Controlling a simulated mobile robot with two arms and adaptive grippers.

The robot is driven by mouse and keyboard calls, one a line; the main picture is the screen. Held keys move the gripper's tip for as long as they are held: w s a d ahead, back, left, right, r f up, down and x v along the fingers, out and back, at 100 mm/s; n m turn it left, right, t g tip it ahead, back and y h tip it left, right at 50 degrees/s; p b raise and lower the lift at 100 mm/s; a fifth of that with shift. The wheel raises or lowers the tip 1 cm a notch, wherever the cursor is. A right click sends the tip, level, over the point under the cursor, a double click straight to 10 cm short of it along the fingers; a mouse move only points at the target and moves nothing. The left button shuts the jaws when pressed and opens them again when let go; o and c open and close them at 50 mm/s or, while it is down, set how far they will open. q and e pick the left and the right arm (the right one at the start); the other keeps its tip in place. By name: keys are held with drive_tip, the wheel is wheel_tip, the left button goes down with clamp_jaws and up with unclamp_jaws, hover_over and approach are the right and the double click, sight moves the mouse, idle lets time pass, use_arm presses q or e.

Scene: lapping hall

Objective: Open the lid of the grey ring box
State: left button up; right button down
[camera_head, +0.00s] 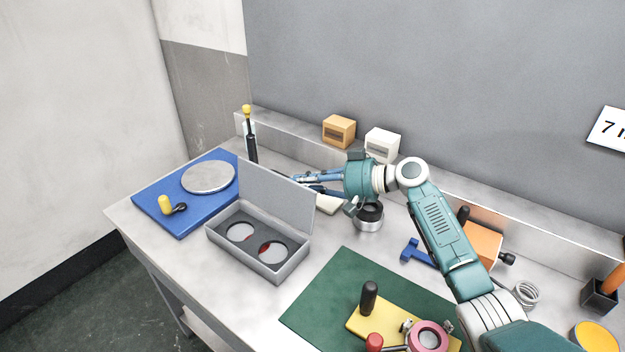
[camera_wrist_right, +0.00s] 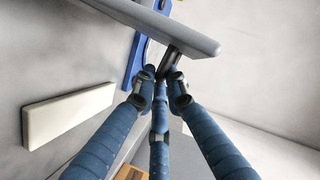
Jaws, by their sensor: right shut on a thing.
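The grey ring box (camera_head: 238,252) stands on the bench at left of centre in the head view. Its lid (camera_head: 276,194) is raised, roughly upright along the back edge. Two round recesses with some red in them show inside. My right gripper (camera_head: 297,179) is behind the lid, its fingertips partly hidden by it. In the right wrist view the lid (camera_wrist_right: 165,24) shows edge-on, with a dark stub handle (camera_wrist_right: 170,62) that the fingers (camera_wrist_right: 161,88) are closed around. My left gripper is not in view.
A blue mat (camera_head: 180,225) with a grey disc lies left of the box. A dark bottle (camera_head: 251,148) with a yellow top stands behind. A green mat (camera_head: 310,305) with a yellow plate lies at front right.

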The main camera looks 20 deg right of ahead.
drive_tip(key=shift+a, duration=0.2)
drive_tip(key=c, duration=1.8)
unclamp_jaws()
drive_tip(key=shift+c, duration=0.2)
drive_tip(key=v, duration=1.2)
drive_tip(key=shift+f, duration=0.15)
